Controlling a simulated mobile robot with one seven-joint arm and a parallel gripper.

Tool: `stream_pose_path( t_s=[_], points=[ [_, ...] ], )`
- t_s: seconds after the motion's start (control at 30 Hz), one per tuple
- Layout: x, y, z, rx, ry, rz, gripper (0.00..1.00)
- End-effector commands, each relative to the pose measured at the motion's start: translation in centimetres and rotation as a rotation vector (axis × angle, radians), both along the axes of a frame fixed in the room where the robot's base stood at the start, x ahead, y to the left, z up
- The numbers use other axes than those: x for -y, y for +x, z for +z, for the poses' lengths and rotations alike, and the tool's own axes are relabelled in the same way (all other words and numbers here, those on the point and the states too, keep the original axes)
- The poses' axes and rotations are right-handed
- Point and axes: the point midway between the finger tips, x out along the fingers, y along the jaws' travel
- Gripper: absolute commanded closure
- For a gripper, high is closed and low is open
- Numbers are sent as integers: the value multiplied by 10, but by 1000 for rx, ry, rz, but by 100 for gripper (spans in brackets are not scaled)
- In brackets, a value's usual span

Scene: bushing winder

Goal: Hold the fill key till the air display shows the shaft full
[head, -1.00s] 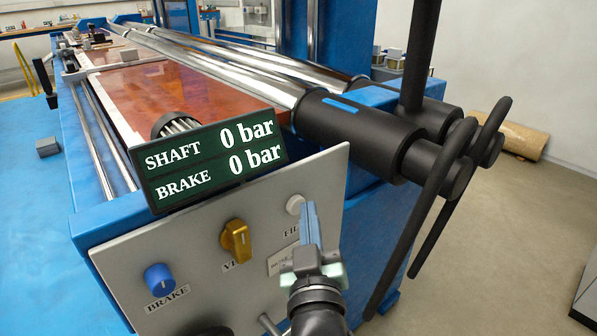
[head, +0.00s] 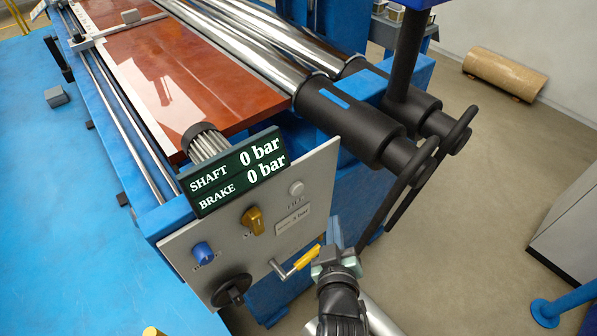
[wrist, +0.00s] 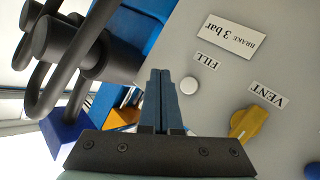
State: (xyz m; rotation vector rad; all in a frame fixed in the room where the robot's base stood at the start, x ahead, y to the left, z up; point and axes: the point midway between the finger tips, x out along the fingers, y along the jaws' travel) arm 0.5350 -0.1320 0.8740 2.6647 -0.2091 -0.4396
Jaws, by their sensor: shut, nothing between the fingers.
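The fill key is a pale round button (head: 296,188) at the upper right of the grey panel; it also shows in the wrist view (wrist: 189,84), beside the FILL label. My gripper (head: 333,222) has its blue fingers closed together and empty, to the lower right of the key and apart from it in the head view. In the wrist view the fingertips (wrist: 160,75) appear left of the key; the depth gap is unclear. The air display (head: 236,172) reads SHAFT 0 bar and BRAKE 0 bar. The shaft's black end (head: 340,122) lies above right.
The panel also holds a yellow vent knob (head: 254,220), a blue brake knob (head: 203,252), a black handwheel (head: 231,290) and a yellow-handled crank (head: 306,258) close to my gripper. Black bar handles (head: 428,160) stick out above right.

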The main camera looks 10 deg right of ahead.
Motion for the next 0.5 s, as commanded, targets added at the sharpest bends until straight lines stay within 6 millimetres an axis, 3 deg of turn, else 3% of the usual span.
stream_pose_path(
  t_s=[0.5],
  points=[
    [2,-8,-2,-26,-4,-4,100]
  ],
)
